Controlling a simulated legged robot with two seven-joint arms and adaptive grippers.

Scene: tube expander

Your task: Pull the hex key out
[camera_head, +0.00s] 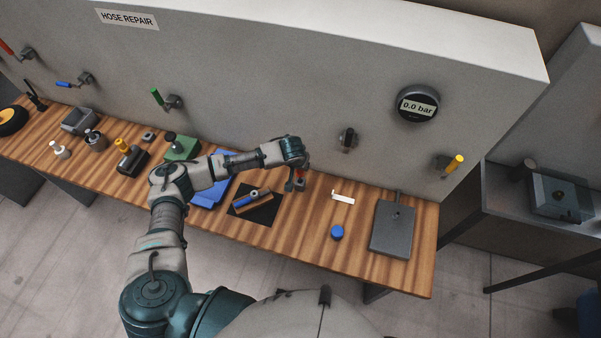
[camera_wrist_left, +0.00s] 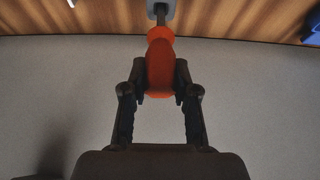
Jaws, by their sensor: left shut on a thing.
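The hex key shows as an orange-red handle (camera_wrist_left: 160,62) in the wrist view, with a thin grey shaft (camera_wrist_left: 160,18) running from it to a small grey holder (camera_wrist_left: 162,5) on the wooden bench. My left gripper (camera_wrist_left: 160,80) has its two fingers on either side of the handle and is shut on it. In the head view, my left gripper (camera_head: 297,181) is low over the bench near the wall, and only a bit of red shows beside it. Whether the shaft's tip is still inside the holder cannot be seen. My right gripper is not in view.
On the bench (camera_head: 270,254), a black mat (camera_head: 264,213) with a blue-handled tool lies left of the gripper. A white piece (camera_head: 343,197), a blue cap (camera_head: 337,232) and a dark plate (camera_head: 393,230) lie to the right. The wall panel (camera_head: 250,80) with a gauge (camera_head: 417,104) stands close behind.

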